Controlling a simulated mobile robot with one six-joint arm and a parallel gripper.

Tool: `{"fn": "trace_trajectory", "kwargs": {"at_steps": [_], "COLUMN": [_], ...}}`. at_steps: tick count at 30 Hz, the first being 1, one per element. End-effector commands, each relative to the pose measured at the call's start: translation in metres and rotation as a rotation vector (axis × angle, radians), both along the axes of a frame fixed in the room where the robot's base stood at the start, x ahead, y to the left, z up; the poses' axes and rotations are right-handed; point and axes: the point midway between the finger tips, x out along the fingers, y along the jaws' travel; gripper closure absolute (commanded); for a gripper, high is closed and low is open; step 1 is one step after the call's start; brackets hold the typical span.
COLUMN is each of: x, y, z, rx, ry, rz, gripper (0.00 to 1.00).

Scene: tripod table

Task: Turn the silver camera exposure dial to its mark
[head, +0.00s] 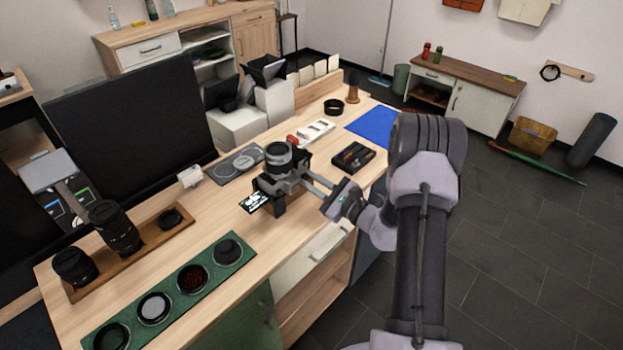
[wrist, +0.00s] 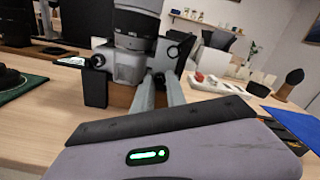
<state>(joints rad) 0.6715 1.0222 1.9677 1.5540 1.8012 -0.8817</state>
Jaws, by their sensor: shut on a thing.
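The camera (head: 283,168) is silver-grey and black, with its large lens pointing up, and sits on a small stand on the wooden table. In the wrist view the camera body (wrist: 128,66) is straight ahead, with the grey lens above it. My gripper (head: 306,180) reaches in from the right, its two fingers at the camera's near right side. In the wrist view the fingertips (wrist: 159,80) meet the camera body and are shut on the exposure dial. The dial is hidden between the fingertips, and its mark cannot be made out.
A green tray (head: 170,293) with round filters lies at the front left, and a wooden board (head: 150,240) with lenses is behind it. A black box (head: 353,157) and a blue mat (head: 373,125) lie to the right. A green card (head: 254,201) is beside the camera.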

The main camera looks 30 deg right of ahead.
Motion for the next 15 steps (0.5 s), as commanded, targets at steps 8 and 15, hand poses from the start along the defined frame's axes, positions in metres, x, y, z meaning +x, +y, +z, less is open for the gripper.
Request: {"fn": "trace_trajectory", "kwargs": {"at_steps": [8, 15], "x": [-0.0002, -0.0003], "y": [0.0002, 0.0004], "z": [0.0019, 0.0018], "rx": [0.245, 0.46], "ry": [0.09, 0.168], "rz": [0.0, 0.0], "gripper": [1.0, 1.0]}}
